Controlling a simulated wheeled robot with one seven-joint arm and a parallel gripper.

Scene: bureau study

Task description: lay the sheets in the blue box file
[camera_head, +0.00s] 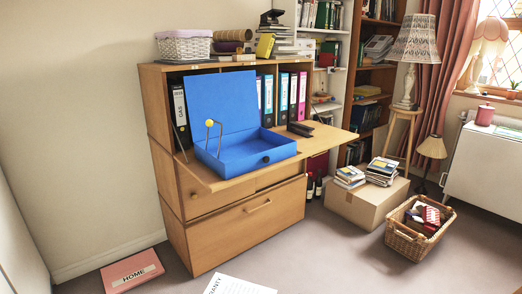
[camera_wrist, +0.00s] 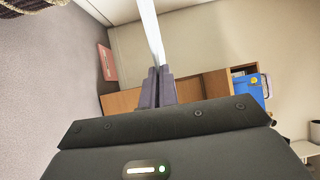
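The blue box file (camera_head: 245,158) lies on the bureau's lowered flap with its lid (camera_head: 222,103) raised at the back. The file also shows at the right of the wrist view (camera_wrist: 246,88). In the wrist view my gripper (camera_wrist: 156,72) is shut on white sheets (camera_wrist: 150,30), seen nearly edge-on. A white printed sheet (camera_head: 240,286) shows at the bottom edge of the head view, partly cut off. My gripper is outside the head view.
The wooden bureau (camera_head: 222,232) holds several upright binders (camera_head: 283,98) behind the file. A dark object (camera_head: 300,130) lies on the flap right of the file. A pink HOME box (camera_head: 132,271) lies on the floor. A cardboard box (camera_head: 362,205) and wicker basket (camera_head: 408,242) stand at right.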

